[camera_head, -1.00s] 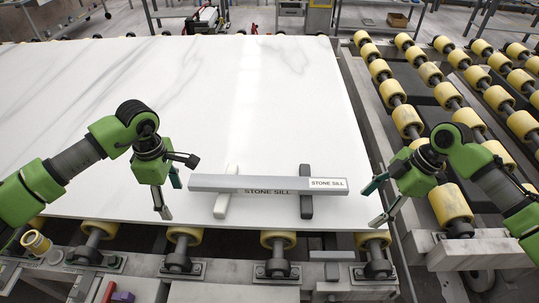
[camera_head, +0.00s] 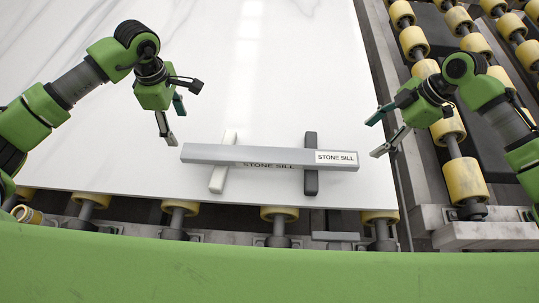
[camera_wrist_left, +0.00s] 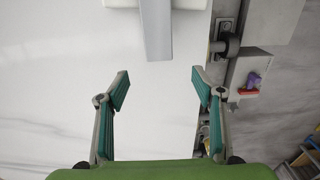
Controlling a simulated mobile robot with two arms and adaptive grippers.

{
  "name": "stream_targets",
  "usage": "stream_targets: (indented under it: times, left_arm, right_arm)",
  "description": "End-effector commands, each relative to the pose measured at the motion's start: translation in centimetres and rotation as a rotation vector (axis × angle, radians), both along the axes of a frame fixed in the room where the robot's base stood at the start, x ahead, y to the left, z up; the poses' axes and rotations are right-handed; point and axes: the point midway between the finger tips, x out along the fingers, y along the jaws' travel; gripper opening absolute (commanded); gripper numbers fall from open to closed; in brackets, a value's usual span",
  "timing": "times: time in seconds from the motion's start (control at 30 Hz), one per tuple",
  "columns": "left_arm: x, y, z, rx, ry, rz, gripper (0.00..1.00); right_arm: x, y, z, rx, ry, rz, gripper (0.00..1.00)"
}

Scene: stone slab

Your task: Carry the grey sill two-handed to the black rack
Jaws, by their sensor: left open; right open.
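The grey sill (camera_head: 250,154) is a long bar with a white "STONE SILL" label at its right end. It lies across a white support bar (camera_head: 219,178) and a black support bar (camera_head: 311,181) on the white slab. My left gripper (camera_head: 174,122) is open and empty beyond the sill's left end. My right gripper (camera_head: 373,138) is open and empty just past its right end. In the left wrist view, the sill's end (camera_wrist_left: 156,32) shows ahead of the open left fingers (camera_wrist_left: 160,72), not between them. I cannot make out a black rack apart from the black support bar.
The white marble slab (camera_head: 280,80) has free room behind the sill. Yellow rollers (camera_head: 464,180) run on the right, with more along the slab's front edge. A purple object (camera_wrist_left: 253,79) shows near the machine frame in the left wrist view.

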Motion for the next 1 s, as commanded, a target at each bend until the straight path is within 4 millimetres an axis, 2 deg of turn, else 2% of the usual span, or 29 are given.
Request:
stream_targets:
  times: [0.17,0.6,0.8,1.0]
  left_arm:
    - [-0.2,0.0,-2.6,0.000,0.005,-0.001,0.61]
    - [-0.1,-0.1,-10.8,-0.001,0.003,0.000,0.61]
    - [0.0,0.0,-12.8,-0.001,0.001,-0.001,0.61]
    - [0.0,0.0,-13.4,0.000,0.000,-0.001,0.61]
  right_arm:
    - [-0.1,1.0,-2.4,0.001,0.005,0.001,0.61]
    - [-0.1,4.2,-10.0,0.001,0.003,0.000,0.61]
    - [0.0,4.9,-11.9,0.000,0.003,-0.001,0.61]
    - [0.0,5.1,-12.4,-0.001,0.002,0.001,0.61]
